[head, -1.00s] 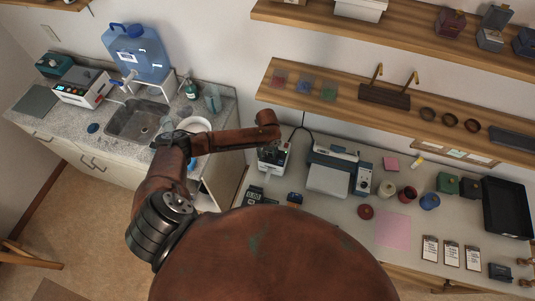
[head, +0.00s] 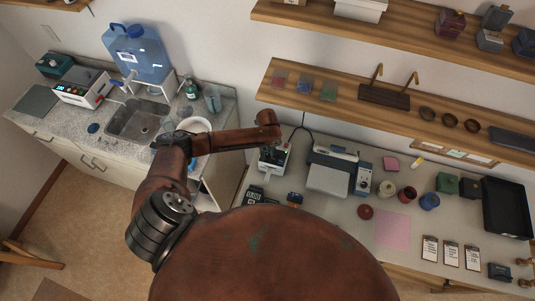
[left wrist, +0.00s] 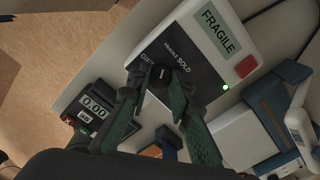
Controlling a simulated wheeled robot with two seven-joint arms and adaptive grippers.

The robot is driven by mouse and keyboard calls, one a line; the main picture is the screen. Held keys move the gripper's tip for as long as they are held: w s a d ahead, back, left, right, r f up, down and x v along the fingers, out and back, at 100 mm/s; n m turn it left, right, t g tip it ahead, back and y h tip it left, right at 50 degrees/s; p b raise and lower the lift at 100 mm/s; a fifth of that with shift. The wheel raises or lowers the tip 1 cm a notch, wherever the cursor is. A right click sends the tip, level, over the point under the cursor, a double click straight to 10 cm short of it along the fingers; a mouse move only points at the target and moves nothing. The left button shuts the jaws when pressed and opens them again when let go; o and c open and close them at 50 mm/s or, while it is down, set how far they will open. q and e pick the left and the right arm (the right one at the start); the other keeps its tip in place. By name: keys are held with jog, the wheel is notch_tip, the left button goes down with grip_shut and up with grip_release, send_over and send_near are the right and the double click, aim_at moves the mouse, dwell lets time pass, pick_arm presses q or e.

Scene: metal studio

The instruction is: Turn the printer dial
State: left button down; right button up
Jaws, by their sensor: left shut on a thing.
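The printer (head: 268,167) is a small white box with a dark face, on the bench left of the blue-grey machine. In the left wrist view the printer (left wrist: 205,38) shows a FRAGILE label, a red button and a lit green light. Its dark dial (left wrist: 160,73) has a white pointer mark and sits by the printed words FRAGILE, SOLD and GIFT. My left gripper (left wrist: 158,84) is shut on the dial, one finger at each side. In the head view my left gripper (head: 281,148) is small and dark over the printer. My right gripper is not in view.
A scale reading 0.00 (left wrist: 93,107) lies close to the left finger. The blue-grey machine (head: 336,172) stands right of the printer. A wooden shelf (head: 350,108) runs above the bench. A sink (head: 140,121) is at left.

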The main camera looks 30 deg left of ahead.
pick_arm(q)
jog(key=n+p, duration=0.2)
jog(key=shift+r+n, duration=0.15)
jog(key=shift+n, duration=0.15)
jog(key=n+p, duration=0.3)
jog(key=n, duration=0.1)
jog(key=n+p, duration=0.1)
jog(key=n, duration=0.1)
jog(key=shift+n, duration=0.4)
jog(key=shift+n+p, duration=0.3)
jog(key=shift+n, duration=0.7)
jog(key=c, duration=1.7)
grip_release()
jog(key=shift+c, duration=0.2)
